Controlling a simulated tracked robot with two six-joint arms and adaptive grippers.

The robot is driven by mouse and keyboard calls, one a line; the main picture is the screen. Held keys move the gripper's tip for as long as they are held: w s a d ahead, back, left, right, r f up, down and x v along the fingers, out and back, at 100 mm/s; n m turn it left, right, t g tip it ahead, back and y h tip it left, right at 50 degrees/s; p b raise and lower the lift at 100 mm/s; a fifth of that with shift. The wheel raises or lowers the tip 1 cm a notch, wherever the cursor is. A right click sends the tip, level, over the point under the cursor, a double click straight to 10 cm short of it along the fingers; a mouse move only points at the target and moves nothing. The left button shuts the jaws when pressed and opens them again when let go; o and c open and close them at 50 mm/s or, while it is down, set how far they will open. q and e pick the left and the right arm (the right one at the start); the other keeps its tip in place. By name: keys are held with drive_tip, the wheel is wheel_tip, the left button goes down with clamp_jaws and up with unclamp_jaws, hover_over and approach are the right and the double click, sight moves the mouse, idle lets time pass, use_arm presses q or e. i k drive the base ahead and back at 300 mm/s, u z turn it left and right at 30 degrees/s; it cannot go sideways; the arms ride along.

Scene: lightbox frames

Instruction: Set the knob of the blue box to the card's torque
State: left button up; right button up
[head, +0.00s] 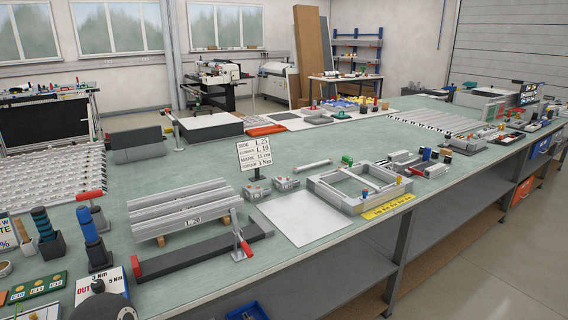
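A white card (254,155) stands upright on a dark stand in the middle of the table. Its small print has several lines; the bottom one seems to read torque 3 Nm. At the bottom left, a white panel (88,287) reads 3 Nm, OUT and 5 Nm. A blue open box (247,311) shows partly below the table's front edge, with no knob visible.
Grey profiles (181,212) lie stacked behind a long dark bar (200,252) with red-handled clamps. A white sheet (305,217) and a grey frame (358,188) lie to the right. Cups with blue and dark handles crowd the left edge. Green tabletop (215,150) is clear behind the profiles.

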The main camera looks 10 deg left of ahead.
sight(98, 286)
drive_tip(key=u, duration=0.1)
drive_tip(key=i, duration=0.45)
drive_tip(key=u, duration=0.2)
drive_tip(key=k, duration=0.9)
drive_tip(key=u, duration=0.2)
drive_tip(key=i, duration=0.9)
drive_tip(key=z, duration=2.55)
drive_tip(key=i, duration=0.1)
drive_tip(key=u, duration=3.75)
